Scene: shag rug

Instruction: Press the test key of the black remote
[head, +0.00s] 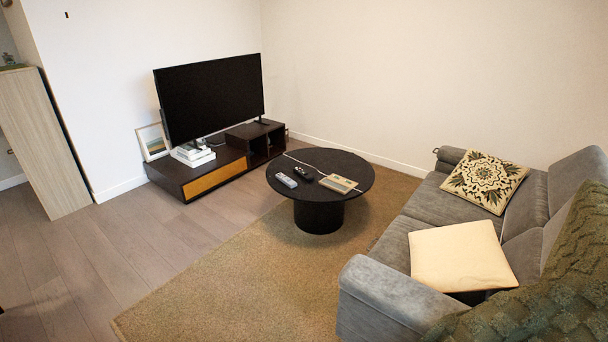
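A small black remote (303,173) lies on the round black coffee table (320,200), near its left-middle part. Its keys are too small to tell apart, so I cannot make out the test key. A grey remote (286,180) lies just left of it, apart from it. A tan box or book (339,184) lies to its right. My gripper is not in the head view.
A shag rug (215,255) lies under the table, with bare wood floor (110,260) to its left. A grey sofa (400,290) with cushions stands at the right. A TV (210,97) stands on a low dark cabinet (205,178) behind the table.

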